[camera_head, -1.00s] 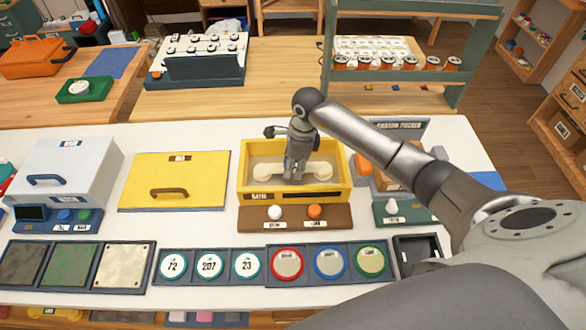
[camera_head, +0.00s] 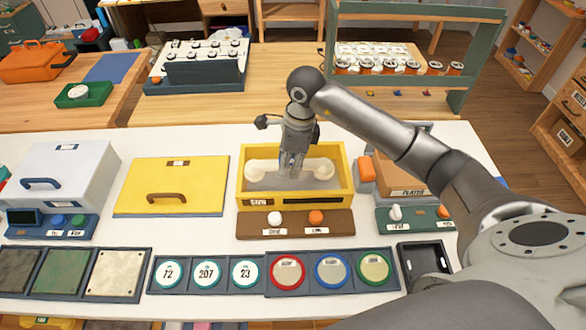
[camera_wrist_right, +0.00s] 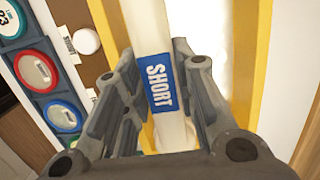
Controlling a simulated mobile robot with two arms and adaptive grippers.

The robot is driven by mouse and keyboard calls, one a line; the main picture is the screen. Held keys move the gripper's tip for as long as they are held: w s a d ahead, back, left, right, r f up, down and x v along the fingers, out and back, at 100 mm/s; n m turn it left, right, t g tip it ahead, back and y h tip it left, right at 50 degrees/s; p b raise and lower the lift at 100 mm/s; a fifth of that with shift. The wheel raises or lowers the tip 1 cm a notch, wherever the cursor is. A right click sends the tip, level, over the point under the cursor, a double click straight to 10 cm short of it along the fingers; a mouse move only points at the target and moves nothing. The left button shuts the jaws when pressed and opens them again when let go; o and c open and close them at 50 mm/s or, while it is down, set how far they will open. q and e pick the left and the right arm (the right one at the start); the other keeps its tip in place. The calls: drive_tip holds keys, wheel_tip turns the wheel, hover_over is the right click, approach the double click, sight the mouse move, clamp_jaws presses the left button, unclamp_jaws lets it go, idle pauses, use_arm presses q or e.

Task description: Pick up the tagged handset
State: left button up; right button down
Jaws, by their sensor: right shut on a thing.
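A cream handset (camera_head: 257,170) is at the yellow open-topped box (camera_head: 343,194), its two rounded ends showing on either side of my right gripper (camera_head: 291,168). My right gripper (camera_wrist_right: 155,100) is shut on the handset's bar by the tag, a finger on each side. The gripper hides the middle of the handset in the head view. I cannot tell whether the handset touches the box floor. My left gripper is not in view.
A brown panel with a white and an orange knob (camera_head: 316,217) fronts the box. A yellow lid (camera_head: 180,180) lies left of it.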

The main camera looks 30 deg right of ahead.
drive_tip(key=s+a+r+b, duration=0.2)
drive_tip(key=s+a+r, duration=0.4)
drive_tip(key=s+a, duration=0.1)
drive_tip(key=shift+s+a, duration=0.2)
drive_tip(key=shift+a, duration=0.2)
